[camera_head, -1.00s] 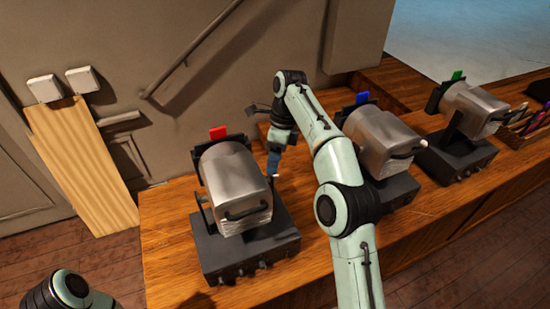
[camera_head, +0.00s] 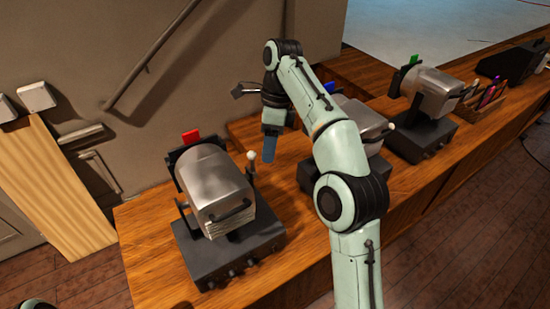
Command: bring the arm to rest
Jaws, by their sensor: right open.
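My right arm reaches in from the bottom and bends down at its far end. Its gripper (camera_head: 269,150) hangs in the gap between the red-tabbed and blue-tabbed machines, above the wooden desk (camera_head: 148,235). A blue finger points down; the jaws are open, with nothing seen between them. The red-tabbed machine (camera_head: 215,185), a grey metal drum on a dark base, stands to the left of the gripper. A white-tipped lever (camera_head: 251,156) shows at its right side, close to the gripper. My left gripper is out of view; only a sliver of that arm shows at bottom left.
The blue-tabbed machine (camera_head: 355,118) is partly hidden behind my right arm. The green-tabbed machine (camera_head: 432,92) stands farther right, beside a wooden rack (camera_head: 483,103) of coloured items. A wall with a handrail (camera_head: 160,50) rises behind. A pale board (camera_head: 50,185) leans at left.

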